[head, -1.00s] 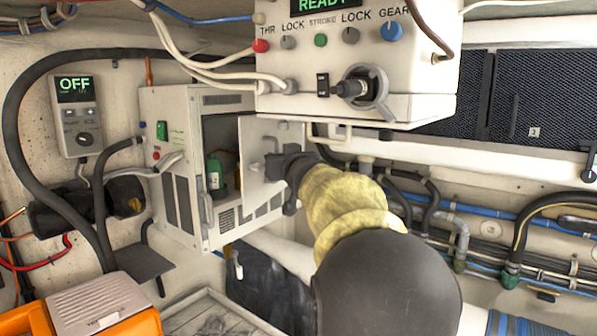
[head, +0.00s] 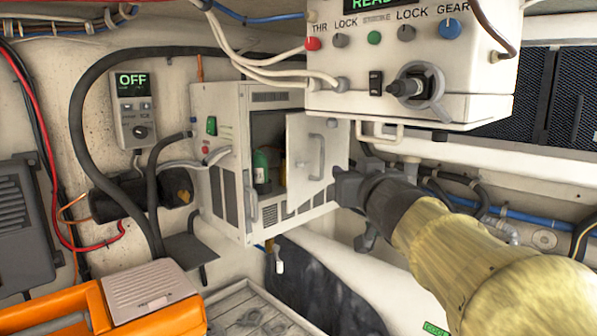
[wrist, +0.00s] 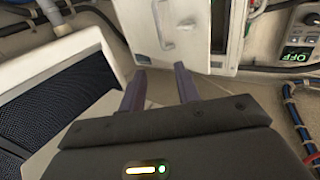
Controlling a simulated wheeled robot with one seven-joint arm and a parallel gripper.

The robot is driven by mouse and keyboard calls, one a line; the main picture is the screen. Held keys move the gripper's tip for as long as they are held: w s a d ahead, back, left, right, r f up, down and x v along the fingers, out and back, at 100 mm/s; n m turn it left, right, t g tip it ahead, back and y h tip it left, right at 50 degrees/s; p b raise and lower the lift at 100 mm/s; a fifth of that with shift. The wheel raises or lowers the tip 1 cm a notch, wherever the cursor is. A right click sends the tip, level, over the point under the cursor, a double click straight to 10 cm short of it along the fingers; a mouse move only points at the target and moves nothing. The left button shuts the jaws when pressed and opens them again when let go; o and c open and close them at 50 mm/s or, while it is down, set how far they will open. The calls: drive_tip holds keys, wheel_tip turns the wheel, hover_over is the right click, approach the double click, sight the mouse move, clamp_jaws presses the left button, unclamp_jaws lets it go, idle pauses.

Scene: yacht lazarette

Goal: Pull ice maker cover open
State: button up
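The ice maker (head: 228,165) is a white box on the back wall. Its cover (head: 302,150) stands swung open to the right, with a grey handle (head: 318,158) on the face turned to my arm. A green bottle (head: 262,170) shows inside the opening. My gripper (head: 354,208) is right of and below the cover, apart from the handle. In the wrist view the cover (wrist: 148,30) and its handle (wrist: 162,35) are beyond my two fingers (wrist: 159,72), which are spread with nothing between them.
A white control box (head: 400,60) hangs above and right of the cover. An orange case (head: 150,305) and a hatch-like tray (head: 240,305) are below. Black hoses (head: 75,120) run on the left wall, and pipes run behind my arm.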

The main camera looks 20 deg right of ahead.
drive_tip(key=shift+c, duration=0.2)
drive_tip(key=shift+f, duration=0.15)
drive_tip(key=c, duration=0.3)
drive_tip(key=f, duration=0.2)
drive_tip(key=w+a+f+g, duration=0.1)
drive_tip(key=f, duration=0.2)
drive_tip(key=w+a+f+g, duration=0.1)
drive_tip(key=f, duration=0.2)
drive_tip(key=shift+w+f, duration=0.1)
drive_tip(key=shift+f, duration=0.15)
clamp_jaws()
drive_tip(key=a+f+g, duration=0.4)
drive_tip(key=f, duration=0.9)
drive_tip(key=s+a+f+n+g+y, duration=0.1)
drive_tip(key=s+a+f+g, duration=0.3)
drive_tip(key=s+f, duration=0.3)
drive_tip(key=s+a+f+n+g+y, duration=0.1)
drive_tip(key=s+a+f+g, duration=0.4)
drive_tip(key=f, duration=0.8)
drive_tip(key=shift+s+a+y, duration=0.7)
drive_tip(key=shift+s+a, duration=0.45)
drive_tip(key=shift+s, duration=0.05)
drive_tip(key=shift+w, duration=0.15)
